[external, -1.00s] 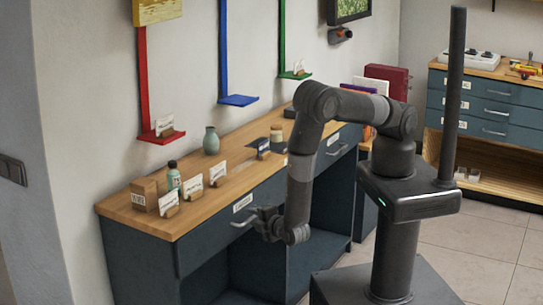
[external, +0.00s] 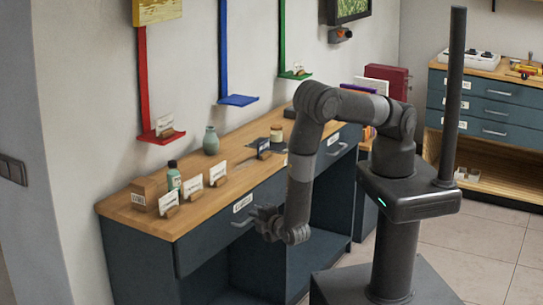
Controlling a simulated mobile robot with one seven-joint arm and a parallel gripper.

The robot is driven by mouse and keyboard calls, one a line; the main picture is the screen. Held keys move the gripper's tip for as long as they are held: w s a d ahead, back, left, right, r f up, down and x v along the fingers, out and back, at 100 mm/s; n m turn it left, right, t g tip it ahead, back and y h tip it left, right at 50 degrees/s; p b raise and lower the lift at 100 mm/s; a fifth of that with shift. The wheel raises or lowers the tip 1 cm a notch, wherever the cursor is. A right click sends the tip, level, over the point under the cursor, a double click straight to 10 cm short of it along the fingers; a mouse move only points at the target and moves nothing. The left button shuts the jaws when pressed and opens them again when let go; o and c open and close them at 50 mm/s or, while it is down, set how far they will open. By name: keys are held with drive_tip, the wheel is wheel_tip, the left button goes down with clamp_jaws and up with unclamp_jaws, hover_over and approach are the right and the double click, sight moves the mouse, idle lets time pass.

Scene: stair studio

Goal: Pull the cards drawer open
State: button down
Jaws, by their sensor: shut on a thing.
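A wide dark blue drawer front (external: 210,238) sits under the wooden top of the long bench. It carries a white label (external: 243,202), too small to read, and a light bar handle (external: 240,223). My gripper (external: 257,215) is at this front, shut on the handle's right part, with its fingers partly hidden by its own body. The drawer looks closed or nearly so. A second drawer (external: 325,161), with its own label and handle, is farther right and looks closed.
The bench top (external: 235,182) holds several card stands, a small wooden box (external: 145,189), a bottle (external: 174,178) and a green vase (external: 210,141). An open knee space lies below the drawers. Clear tiled floor (external: 490,255) is at right.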

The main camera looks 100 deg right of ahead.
drive_tip(key=shift+s+a, duration=0.1)
drive_tip(key=s+a, duration=1.6)
drive_tip(key=c, duration=1.5)
unclamp_jaws()
drive_tip(key=v, duration=1)
drive_tip(key=shift+a, duration=0.3)
